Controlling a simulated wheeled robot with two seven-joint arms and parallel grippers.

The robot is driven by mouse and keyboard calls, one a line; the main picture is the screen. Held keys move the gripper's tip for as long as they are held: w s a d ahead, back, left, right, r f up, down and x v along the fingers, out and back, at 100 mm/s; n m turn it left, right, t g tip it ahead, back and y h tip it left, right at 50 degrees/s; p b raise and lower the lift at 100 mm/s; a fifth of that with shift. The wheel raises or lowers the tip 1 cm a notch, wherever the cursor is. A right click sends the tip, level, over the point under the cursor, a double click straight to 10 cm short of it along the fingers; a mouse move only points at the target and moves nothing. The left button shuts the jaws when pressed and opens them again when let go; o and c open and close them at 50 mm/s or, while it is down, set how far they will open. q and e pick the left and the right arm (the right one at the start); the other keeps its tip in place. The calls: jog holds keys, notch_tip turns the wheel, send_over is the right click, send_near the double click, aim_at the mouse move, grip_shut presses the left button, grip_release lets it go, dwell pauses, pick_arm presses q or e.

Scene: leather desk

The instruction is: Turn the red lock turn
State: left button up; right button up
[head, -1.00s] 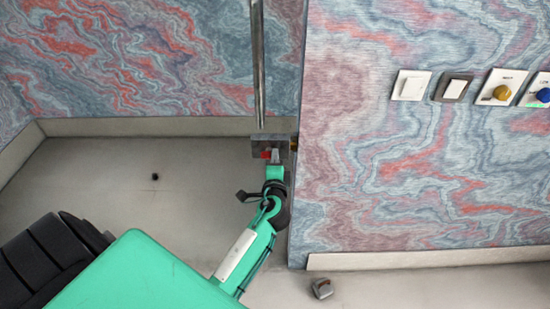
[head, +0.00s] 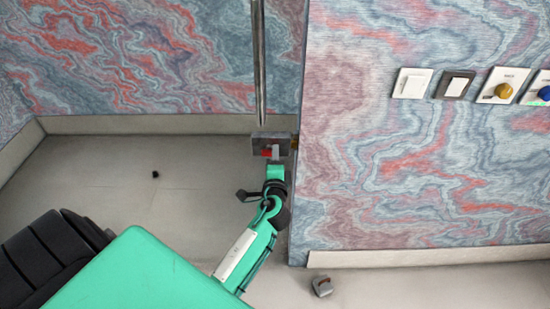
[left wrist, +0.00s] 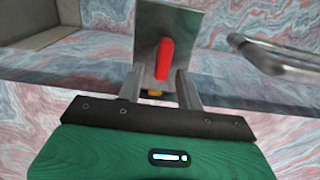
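The red lock turn (left wrist: 163,60) is a small red lever on a grey metal plate (left wrist: 152,25). In the left wrist view it stands nearly upright, tilted slightly. My left gripper (left wrist: 157,78) is open, with its two grey fingers apart at the lower edge of the plate. The lower end of the turn appears between the fingertips; contact is not visible. In the head view the red turn (head: 266,152) shows small on the plate, beside my left gripper (head: 274,155), which partly covers the plate. My right gripper is not in view.
A vertical metal bar (head: 259,65) rises above the plate; a metal bar (left wrist: 275,60) shows right in the wrist view. A marbled wall (head: 400,190) with switches and knobs stands right. A small grey object (head: 321,286) lies below it.

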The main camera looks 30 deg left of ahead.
pick_arm(q)
jog(key=b+v, duration=0.3)
jog(key=v, duration=1)
jog(key=shift+s, duration=0.2)
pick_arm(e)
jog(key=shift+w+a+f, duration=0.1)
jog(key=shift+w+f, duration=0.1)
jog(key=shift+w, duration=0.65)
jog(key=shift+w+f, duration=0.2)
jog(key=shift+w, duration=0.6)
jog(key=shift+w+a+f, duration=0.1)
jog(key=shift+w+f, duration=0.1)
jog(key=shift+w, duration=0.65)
